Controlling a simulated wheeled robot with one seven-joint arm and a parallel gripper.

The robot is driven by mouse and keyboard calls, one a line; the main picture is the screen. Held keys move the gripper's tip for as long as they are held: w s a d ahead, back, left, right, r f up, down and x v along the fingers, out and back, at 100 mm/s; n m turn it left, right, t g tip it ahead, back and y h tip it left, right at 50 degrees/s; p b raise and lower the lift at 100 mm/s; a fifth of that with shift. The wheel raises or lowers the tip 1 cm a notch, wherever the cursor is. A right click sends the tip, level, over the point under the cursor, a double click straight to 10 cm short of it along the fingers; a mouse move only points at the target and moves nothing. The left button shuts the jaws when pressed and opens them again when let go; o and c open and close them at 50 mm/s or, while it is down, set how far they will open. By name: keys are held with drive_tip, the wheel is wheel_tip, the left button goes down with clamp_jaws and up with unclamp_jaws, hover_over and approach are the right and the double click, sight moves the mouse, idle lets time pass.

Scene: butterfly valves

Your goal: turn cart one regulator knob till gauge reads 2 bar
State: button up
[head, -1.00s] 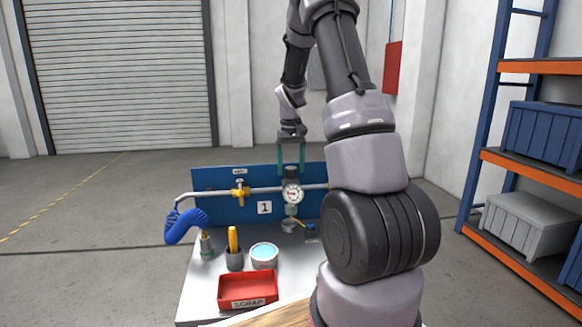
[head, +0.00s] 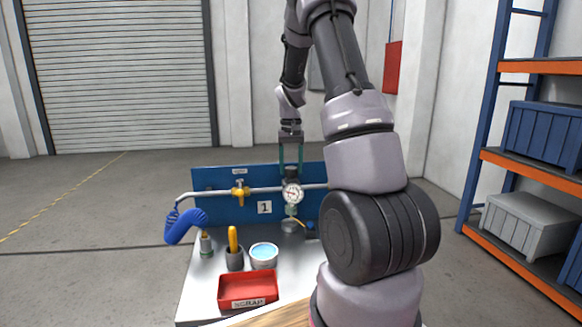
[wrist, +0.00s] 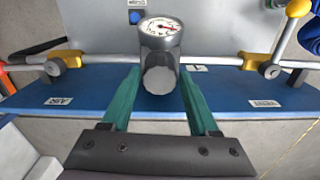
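The grey regulator knob (wrist: 159,76) sits atop the regulator on the pipe, and in the head view (head: 291,174) it is partly covered by my fingers. The round white gauge (head: 292,194) faces forward below the knob; in the wrist view the gauge (wrist: 160,27) shows a red needle, but the figures are too small to read. My gripper (head: 291,164) points down over the knob. In the wrist view its green fingers (wrist: 159,72) stand on either side of the knob, with narrow gaps visible. It looks open; I cannot tell how far down the fingers reach.
The cart's blue back panel (head: 220,207) bears a "1" sign (head: 264,207). A yellow valve (head: 240,191) is left of the gauge, with a blue coiled hose (head: 186,226) at the pipe's end. A red scrap tray (head: 248,288) and a tin (head: 264,255) stand in front.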

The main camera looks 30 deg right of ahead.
sight(291, 168)
drive_tip(key=shift+o, duration=0.6)
wheel_tip(291, 168, up, 11)
drive_tip(key=shift+f, duration=0.1)
idle(0.4)
drive_tip(key=s+a+r+t+y, duration=0.1)
drive_tip(key=s+a+r+t, duration=0.3)
drive_tip(key=s+a+r, duration=0.65)
drive_tip(key=s+a+r+t+y, duration=0.1)
drive_tip(key=s+a+t, duration=0.2)
drive_tip(key=s, duration=1.3)
drive_tip(key=shift+s+a, duration=0.35)
drive_tip(key=shift+a, duration=0.65)
